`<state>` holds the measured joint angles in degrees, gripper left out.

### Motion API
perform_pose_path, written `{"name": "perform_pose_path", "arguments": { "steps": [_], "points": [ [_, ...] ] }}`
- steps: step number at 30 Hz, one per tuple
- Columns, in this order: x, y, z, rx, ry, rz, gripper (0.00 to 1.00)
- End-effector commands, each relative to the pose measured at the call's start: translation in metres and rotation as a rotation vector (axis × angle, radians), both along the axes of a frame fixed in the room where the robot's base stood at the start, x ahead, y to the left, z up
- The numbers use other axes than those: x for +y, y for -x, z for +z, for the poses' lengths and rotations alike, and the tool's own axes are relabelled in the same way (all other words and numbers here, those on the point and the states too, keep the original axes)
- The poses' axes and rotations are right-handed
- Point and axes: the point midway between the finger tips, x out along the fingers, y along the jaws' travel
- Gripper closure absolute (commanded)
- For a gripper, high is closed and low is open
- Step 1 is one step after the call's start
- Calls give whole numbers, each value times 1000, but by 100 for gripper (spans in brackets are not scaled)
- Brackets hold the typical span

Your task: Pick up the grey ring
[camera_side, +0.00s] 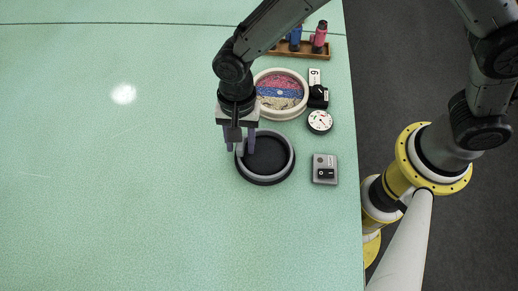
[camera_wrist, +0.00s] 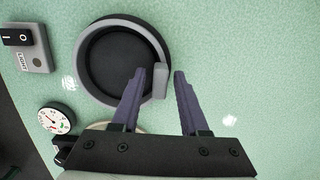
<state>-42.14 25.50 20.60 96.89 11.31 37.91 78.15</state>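The grey ring (camera_side: 291,157) lies on the green table around a black, round inner area. In the wrist view the ring (camera_wrist: 152,34) has an upright grey tab (camera_wrist: 160,81) on its near right edge. My gripper (camera_side: 240,149) is over the ring's left edge in the side view, pointing down. In the wrist view my gripper (camera_wrist: 159,73) is open, with the tab between its two dark fingers and a gap on each side. The side view does not show clearly how low the fingertips are.
A grey switch box (camera_side: 325,169) stands right of the ring, near the table edge. A small dial (camera_side: 319,121) and a round frame with coloured tufting (camera_side: 281,93) lie behind. A wooden tray (camera_side: 308,56) holds bottles. The table's left side is clear.

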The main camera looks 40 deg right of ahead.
Motion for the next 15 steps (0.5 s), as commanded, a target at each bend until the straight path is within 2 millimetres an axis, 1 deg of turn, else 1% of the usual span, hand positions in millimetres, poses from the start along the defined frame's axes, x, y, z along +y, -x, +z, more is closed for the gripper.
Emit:
{"name": "perform_pose_path", "arguments": {
  "steps": [1,5,6,7,15],
  "points": [
    [0,0,0,0,0,0,67],
    [0,0,0,0,0,0,91],
    [0,0,0,0,0,0,98],
    [0,0,0,0,0,0,100],
    [0,0,1,-1,-1,0,100]
  ]
}}
